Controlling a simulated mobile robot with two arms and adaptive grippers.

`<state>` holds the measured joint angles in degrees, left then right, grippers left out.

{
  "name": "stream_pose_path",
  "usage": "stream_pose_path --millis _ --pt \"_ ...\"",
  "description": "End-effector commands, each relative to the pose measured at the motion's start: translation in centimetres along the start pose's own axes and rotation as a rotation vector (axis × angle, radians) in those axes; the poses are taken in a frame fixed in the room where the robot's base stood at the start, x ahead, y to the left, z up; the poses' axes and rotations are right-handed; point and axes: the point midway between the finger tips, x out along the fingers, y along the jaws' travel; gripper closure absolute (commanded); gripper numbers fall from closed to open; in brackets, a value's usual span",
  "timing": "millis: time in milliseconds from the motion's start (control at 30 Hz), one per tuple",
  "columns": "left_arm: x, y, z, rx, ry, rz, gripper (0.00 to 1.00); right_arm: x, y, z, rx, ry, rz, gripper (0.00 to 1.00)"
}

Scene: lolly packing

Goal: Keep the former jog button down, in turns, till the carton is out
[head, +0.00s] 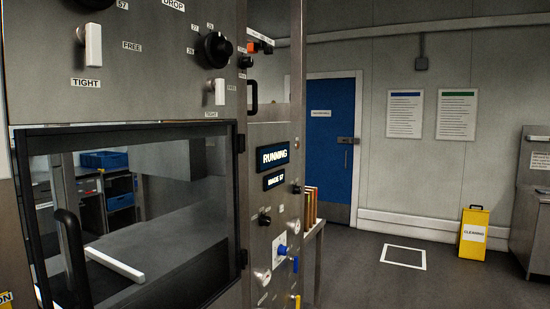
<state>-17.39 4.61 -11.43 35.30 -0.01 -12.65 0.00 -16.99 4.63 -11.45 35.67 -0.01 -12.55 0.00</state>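The machine's grey metal front (270,195) fills the left half of the head view. A display (273,155) reads RUNNING, and a smaller display (274,179) below it appears to read MADE 57. A black knob (264,219), a blue control (282,250) and a round silver control (262,277) sit lower on the panel. I cannot tell which control, if any of these, is the former jog button. No carton can be made out. Neither of my grippers is in view.
A framed window door (125,130) with a black handle (72,255) is at the left. White clamp levers (93,45) and a black knob (217,49) are above. A blue door (328,150), yellow CLEANING box (473,235) and open floor lie right.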

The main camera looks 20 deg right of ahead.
Motion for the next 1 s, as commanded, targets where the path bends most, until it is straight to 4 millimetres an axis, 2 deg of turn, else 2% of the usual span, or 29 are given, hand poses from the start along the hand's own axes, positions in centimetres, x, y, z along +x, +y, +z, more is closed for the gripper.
stream_pose_path --millis 33,133,1000 --pt "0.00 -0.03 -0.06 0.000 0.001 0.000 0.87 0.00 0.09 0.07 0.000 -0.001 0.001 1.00" --pt "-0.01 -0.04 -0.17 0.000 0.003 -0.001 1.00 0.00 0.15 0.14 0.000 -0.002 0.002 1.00" --pt "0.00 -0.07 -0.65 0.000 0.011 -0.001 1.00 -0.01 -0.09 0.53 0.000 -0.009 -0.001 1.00"
